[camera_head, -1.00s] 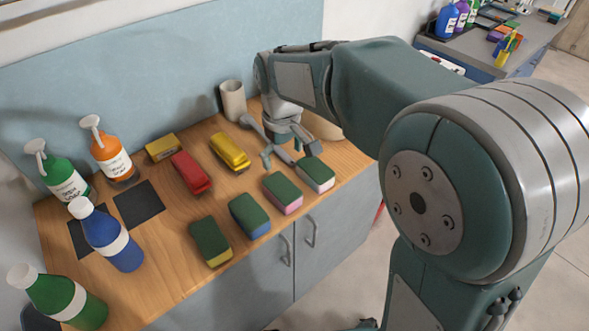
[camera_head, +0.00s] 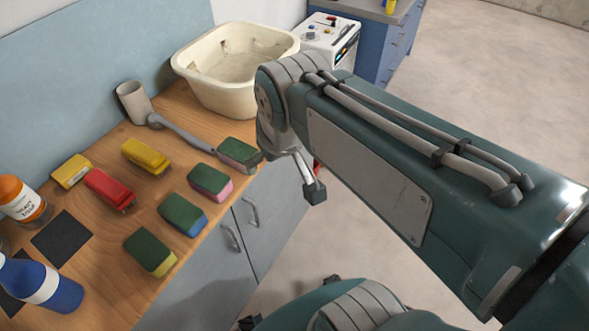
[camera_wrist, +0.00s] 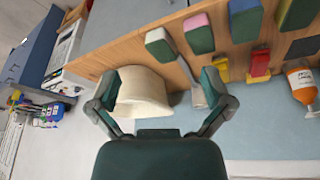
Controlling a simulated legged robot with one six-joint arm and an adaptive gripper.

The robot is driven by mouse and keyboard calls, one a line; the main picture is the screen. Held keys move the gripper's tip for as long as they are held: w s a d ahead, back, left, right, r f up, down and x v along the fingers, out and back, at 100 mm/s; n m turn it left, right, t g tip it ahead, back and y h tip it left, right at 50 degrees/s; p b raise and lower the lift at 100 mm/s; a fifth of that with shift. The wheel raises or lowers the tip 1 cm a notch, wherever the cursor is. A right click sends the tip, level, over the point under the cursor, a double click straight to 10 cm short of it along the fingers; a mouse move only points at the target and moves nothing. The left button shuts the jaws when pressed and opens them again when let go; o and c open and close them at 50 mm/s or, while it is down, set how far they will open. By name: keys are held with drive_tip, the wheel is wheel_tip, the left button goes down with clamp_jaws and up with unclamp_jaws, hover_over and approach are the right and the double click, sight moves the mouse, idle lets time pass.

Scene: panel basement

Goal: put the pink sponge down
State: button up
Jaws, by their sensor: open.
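The pink sponge (camera_head: 210,182), green on top with a pink lower layer, lies on the wooden counter (camera_head: 108,245) in a row of similar sponges. It also shows at the top of the wrist view (camera_wrist: 198,34). My gripper (camera_head: 314,190) is off the counter's front edge, to the right of the pink sponge and apart from it; one finger shows and the rest is hidden by my arm. In the wrist view my gripper (camera_wrist: 160,76) has its two fingers spread wide, with nothing held between them.
Beside the pink sponge lie a white-based sponge (camera_head: 240,154) and a blue-based sponge (camera_head: 183,214). Open floor (camera_head: 480,90) lies to the right.

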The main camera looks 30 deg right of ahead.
drive_tip(key=shift+m+t, duration=0.7)
drive_tip(key=shift+m, duration=0.1)
drive_tip(key=s, duration=0.1)
drive_tip(key=s+d, duration=0.1)
drive_tip(key=s, duration=0.1)
drive_tip(key=s+d+f, duration=0.1)
drive_tip(key=shift+s, duration=0.3)
drive_tip(key=shift+w+a, duration=0.1)
idle(0.3)
